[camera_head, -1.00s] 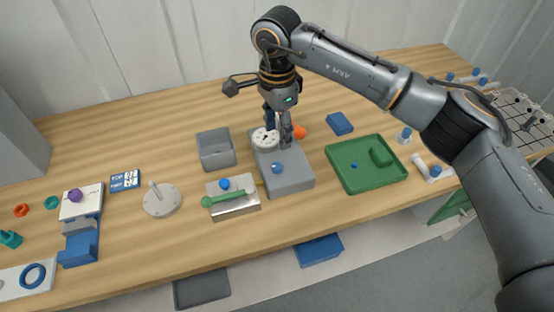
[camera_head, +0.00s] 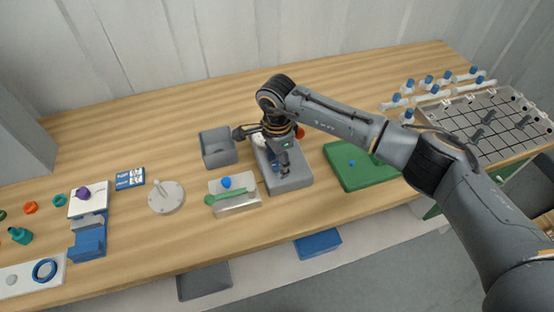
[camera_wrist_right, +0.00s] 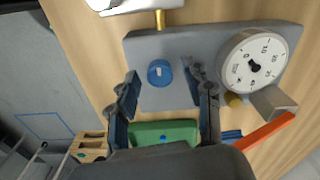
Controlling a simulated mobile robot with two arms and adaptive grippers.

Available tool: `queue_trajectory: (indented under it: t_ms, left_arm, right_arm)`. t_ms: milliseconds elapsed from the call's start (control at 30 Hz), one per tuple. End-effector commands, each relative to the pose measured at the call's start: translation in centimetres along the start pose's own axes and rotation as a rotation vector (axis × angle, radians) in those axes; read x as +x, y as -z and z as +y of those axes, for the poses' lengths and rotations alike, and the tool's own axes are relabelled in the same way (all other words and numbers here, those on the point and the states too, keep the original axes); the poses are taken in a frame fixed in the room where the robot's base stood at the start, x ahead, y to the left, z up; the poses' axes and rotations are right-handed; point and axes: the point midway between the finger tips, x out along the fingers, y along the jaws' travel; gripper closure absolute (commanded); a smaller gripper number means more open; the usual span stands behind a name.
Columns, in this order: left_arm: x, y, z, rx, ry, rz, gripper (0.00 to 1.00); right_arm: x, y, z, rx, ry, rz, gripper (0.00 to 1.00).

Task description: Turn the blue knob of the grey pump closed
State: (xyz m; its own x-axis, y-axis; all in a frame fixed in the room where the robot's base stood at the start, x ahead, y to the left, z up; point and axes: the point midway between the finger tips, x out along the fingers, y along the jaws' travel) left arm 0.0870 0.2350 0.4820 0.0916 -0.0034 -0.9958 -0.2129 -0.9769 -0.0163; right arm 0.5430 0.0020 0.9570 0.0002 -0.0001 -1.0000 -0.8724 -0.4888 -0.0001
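The grey pump (camera_head: 298,182) stands mid-table in the head view, largely covered by my right gripper (camera_head: 281,170). In the right wrist view, the pump's grey body (camera_wrist_right: 200,44) carries the round blue knob (camera_wrist_right: 160,72) with a pale mark on top. A white dial gauge (camera_wrist_right: 258,60) sits to its right. My right gripper (camera_wrist_right: 162,80) is open, its two fingertips on either side of the knob with gaps left and right. I cannot tell how high the fingertips are above the pump. My left gripper is not in view.
A grey open box (camera_head: 218,158) and a metal block with a green handle (camera_head: 236,203) stand left of the pump. A green tray (camera_head: 345,175) is close on the right. An orange lever (camera_wrist_right: 265,131) sticks out near the gauge. The table behind is mostly clear.

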Motion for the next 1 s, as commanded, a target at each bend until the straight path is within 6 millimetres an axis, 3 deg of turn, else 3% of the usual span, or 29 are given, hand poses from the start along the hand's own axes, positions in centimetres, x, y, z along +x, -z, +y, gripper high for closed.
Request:
queue_trajectory:
  t_ms: [33,233,567,1000]
  left_arm:
    - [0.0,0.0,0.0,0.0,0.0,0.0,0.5]
    - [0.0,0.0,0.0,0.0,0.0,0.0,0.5]
    - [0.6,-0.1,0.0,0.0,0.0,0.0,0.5]
    - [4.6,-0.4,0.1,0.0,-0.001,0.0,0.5]
  right_arm:
    - [0.0,0.0,0.0,0.0,0.0,0.0,0.6]
    - [-0.1,0.0,0.0,0.0,0.0,0.0,1.0]
    - [0.1,0.0,0.0,0.032,0.001,0.0,1.0]
    - [0.5,0.0,-0.1,0.336,0.003,0.001,1.0]
